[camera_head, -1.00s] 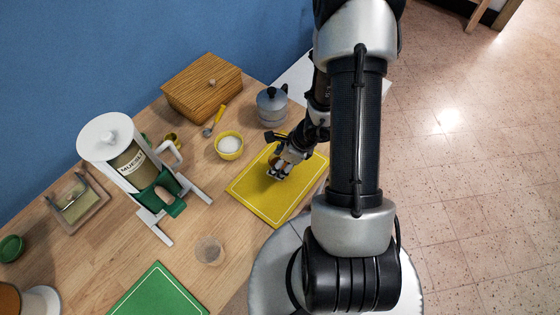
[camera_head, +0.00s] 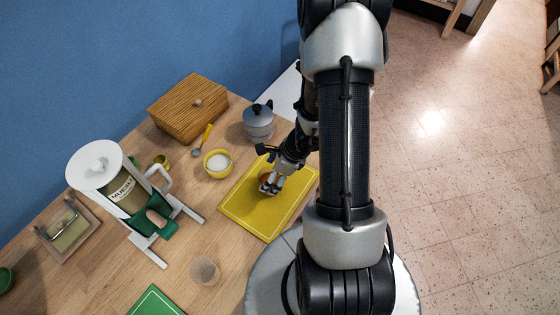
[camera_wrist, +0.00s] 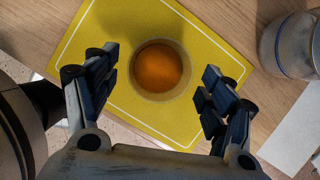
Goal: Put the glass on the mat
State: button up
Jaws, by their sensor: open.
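A round glass-like vessel with orange-brown contents (camera_wrist: 160,68) stands on the yellow mat (camera_wrist: 205,45); its rim looks see-through. My gripper (camera_wrist: 158,95) is open, with its fingers apart to the left and right of this vessel and no clear contact. In the head view my gripper (camera_head: 270,185) is low over the yellow mat (camera_head: 262,222) and mostly hides the vessel. A small see-through glass (camera_head: 205,270) stands on the bare wood left of the mat. A green mat (camera_head: 155,304) lies at the bottom edge.
A muesli dispenser (camera_head: 122,192) stands on the left. A yellow bowl with white contents (camera_head: 217,163), a spoon (camera_head: 205,138), a wooden box (camera_head: 188,108) and a moka pot (camera_head: 258,122) stand behind the yellow mat. Bare wood lies between dispenser and mat.

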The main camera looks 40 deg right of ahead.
jog(key=p+v, duration=0.4)
jog(key=v, duration=0.5)
jog(key=w+a+r+n, duration=0.1)
jog(key=a+r+n, duration=0.55)
jog(key=r, duration=0.25)
jog(key=w+a+r+n, duration=0.1)
jog(key=a+r+n, duration=0.5)
jog(key=r, duration=0.4)
jog(key=s+a+r+n+t+h, duration=0.1)
jog(key=s+r+n+h, duration=0.2)
jog(key=s+r+n, duration=0.8)
jog(key=s+n, duration=0.1)
jog(key=n, duration=0.3)
jog(key=shift+s+a+r, duration=0.2)
jog(key=shift+s+a, duration=0.05)
